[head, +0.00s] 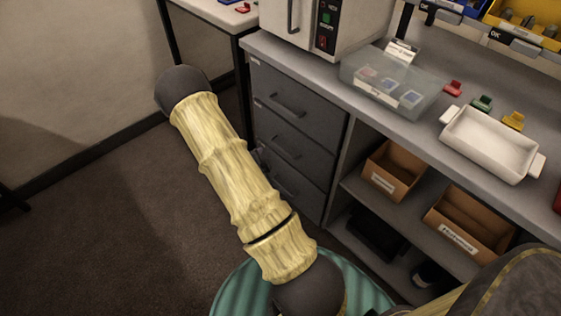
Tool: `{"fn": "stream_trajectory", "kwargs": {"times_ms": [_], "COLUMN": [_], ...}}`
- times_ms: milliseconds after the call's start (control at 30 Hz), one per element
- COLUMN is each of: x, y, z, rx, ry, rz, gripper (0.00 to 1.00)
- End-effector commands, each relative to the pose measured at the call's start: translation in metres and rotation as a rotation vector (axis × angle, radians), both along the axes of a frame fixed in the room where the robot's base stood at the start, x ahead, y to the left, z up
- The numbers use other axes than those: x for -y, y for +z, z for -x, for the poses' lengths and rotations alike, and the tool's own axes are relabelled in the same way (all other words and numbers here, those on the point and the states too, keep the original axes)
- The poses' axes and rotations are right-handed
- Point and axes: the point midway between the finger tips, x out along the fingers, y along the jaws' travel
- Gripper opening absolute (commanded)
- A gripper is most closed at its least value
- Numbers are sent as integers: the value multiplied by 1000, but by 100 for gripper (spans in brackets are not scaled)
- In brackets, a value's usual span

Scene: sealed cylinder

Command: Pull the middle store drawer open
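The store drawers are a dark grey stack of three under the left end of the grey bench. The middle store drawer (300,145) has a dark bar handle and looks shut, its front flush with the others. The top drawer (295,98) above it also looks shut. The bottom drawer (305,195) is partly hidden behind my arm, and what shows of it looks shut. My pale, bamboo-like arm crosses the view just left of the drawers and covers part of their left side. My gripper cannot be made out, so its place relative to the middle handle is hidden.
Bench top (335,95) holds a boxy machine (290,18), clear lidded case (390,82) and white tray (490,145). Cardboard bins (392,172) fill the shelf right of the drawers. The carpet (130,210) left of my arm is clear. A second table (215,15) stands behind.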

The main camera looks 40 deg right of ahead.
Motion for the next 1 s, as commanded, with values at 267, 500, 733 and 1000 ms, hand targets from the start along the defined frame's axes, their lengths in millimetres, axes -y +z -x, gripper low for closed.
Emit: {"fn": "stream_trajectory", "kwargs": {"times_ms": [267, 500, 733, 1000], "x": [35, 36, 32, 33], "y": [-101, -147, -150, -149], "z": [27, 49, 54, 53], "rx": [344, 586, 650, 648], "ry": [-73, 21, 65, 62], "rz": [114, 167, 169, 168], "gripper": [33, 33, 33, 33]}}
